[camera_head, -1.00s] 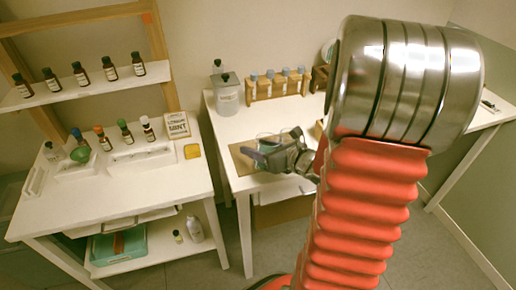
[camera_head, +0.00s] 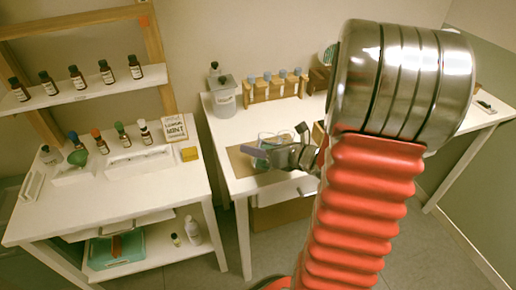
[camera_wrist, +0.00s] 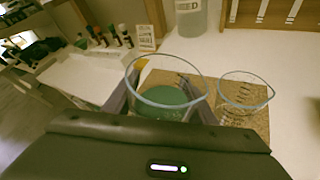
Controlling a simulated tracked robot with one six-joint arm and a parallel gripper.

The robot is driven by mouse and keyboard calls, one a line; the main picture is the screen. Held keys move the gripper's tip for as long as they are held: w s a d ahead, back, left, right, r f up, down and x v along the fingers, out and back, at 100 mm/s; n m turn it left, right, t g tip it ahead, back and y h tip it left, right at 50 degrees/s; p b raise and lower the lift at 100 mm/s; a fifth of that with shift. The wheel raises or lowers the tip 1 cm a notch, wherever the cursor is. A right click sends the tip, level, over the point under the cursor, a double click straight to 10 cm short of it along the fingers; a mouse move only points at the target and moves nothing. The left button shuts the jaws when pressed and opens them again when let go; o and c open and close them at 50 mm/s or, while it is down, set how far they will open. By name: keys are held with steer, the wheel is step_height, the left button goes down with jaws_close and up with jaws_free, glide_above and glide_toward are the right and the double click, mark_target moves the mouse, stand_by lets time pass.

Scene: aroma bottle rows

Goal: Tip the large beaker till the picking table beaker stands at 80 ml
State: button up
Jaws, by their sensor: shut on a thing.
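My gripper (camera_wrist: 160,108) is shut on the large beaker (camera_wrist: 138,72), a clear glass one with green liquid in it, seen from above in the wrist view. The beaker looks close to upright, and its lower part is hidden by my gripper. A second clear beaker (camera_wrist: 246,104) with dark marks stands just to its right on a brown mat (camera_wrist: 252,127); I see no clear liquid level in it. In the head view my gripper (camera_head: 272,157) is over the mat (camera_head: 236,158), and the glass there is small and partly covered.
A rack of capped tubes (camera_head: 272,91) and a lidded jar (camera_head: 224,100) stand behind the mat. The left table (camera_head: 120,190) holds several small bottles, white trays and a MINT box (camera_head: 174,128). A shelf above it bears a row of dark bottles (camera_head: 76,78).

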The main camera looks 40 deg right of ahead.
steer(key=shift+w+d+r+m+y, duration=0.15)
steer(key=shift+d+r+m, duration=0.1)
steer(key=shift+r, duration=0.5)
steer(key=shift+s+d+r+m+y, duration=0.15)
steer(key=shift+d+r+m, duration=0.1)
steer(key=shift+r, duration=0.5)
stand_by(1.5)
steer(key=shift+w+d+r+m+y, duration=0.2)
steer(key=shift+d+r+m, duration=0.1)
steer(key=shift+r, duration=0.15)
steer(key=shift+w+d+r+m+y, duration=0.1)
steer(key=shift+d+r+m+y, duration=0.1)
steer(key=shift+r+m, duration=0.15)
stand_by(1.1)
steer(key=shift+d+r+m+y, duration=0.1)
steer(key=shift+r+m+y, duration=0.4)
steer(key=shift+m, duration=0.15)
steer(key=shift+f+m+y, duration=0.25)
steer(key=shift+m+y, duration=0.05)
steer(key=shift+m, duration=0.2)
stand_by(1.9)
